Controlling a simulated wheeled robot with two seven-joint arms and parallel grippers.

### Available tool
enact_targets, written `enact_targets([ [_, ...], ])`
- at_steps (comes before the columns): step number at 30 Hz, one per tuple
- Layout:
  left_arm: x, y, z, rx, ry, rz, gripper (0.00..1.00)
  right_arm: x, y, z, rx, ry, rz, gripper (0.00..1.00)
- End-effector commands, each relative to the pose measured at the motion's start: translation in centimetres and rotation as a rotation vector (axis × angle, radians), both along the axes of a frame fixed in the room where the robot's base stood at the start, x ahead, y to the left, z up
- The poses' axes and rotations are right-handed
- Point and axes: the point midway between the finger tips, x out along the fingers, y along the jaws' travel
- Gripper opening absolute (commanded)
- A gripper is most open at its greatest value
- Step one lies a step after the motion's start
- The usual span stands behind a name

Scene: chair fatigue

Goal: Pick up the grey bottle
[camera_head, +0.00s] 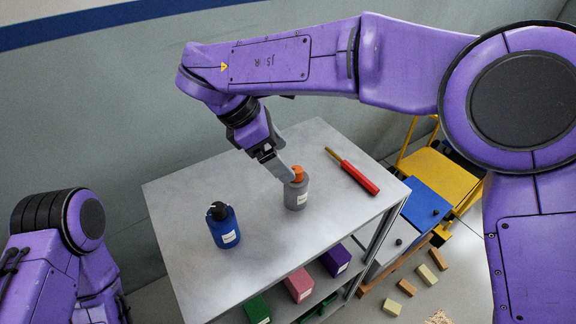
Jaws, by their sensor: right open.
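The grey bottle (296,194) with an orange cap stands upright on the grey metal table (185,222). My right gripper (287,172) reaches down from the upper left to the bottle's cap. Its jaws are open, and a pale finger shows right beside the orange cap. I cannot tell whether the finger touches the cap or whether the second finger is behind it. My left arm shows at the lower left, but its gripper is out of view.
A blue bottle (223,226) with a black cap stands left of the grey one. A red-handled tool (358,177) lies to the right. Coloured boxes, including a purple one (336,260), sit on the shelf below. A yellow step stool (440,172) stands beyond the table.

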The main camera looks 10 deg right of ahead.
Motion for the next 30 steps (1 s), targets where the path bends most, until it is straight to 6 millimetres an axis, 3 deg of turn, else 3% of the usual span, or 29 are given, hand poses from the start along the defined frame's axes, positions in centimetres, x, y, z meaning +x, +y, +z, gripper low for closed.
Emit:
enact_targets([
  [11,-0.1,0.0,0.6,0.0,0.002,0.0,0.43,0.0,-2.2,-4.5,-0.001,0.002,0.009,0.87],
  [19,0.0,0.0,2.2,0.0,0.001,0.0,0.43,0.4,-4.0,-8.5,-0.002,0.004,0.007,0.87],
  [28,0.0,0.0,2.2,0.0,0.001,0.0,0.43,0.4,-4.5,-9.5,0.0,0.0,0.006,0.87],
  [30,0.0,0.0,2.2,0.0,0.001,0.0,0.43,0.4,-4.5,-9.5,0.0,0.0,0.006,0.64],
])
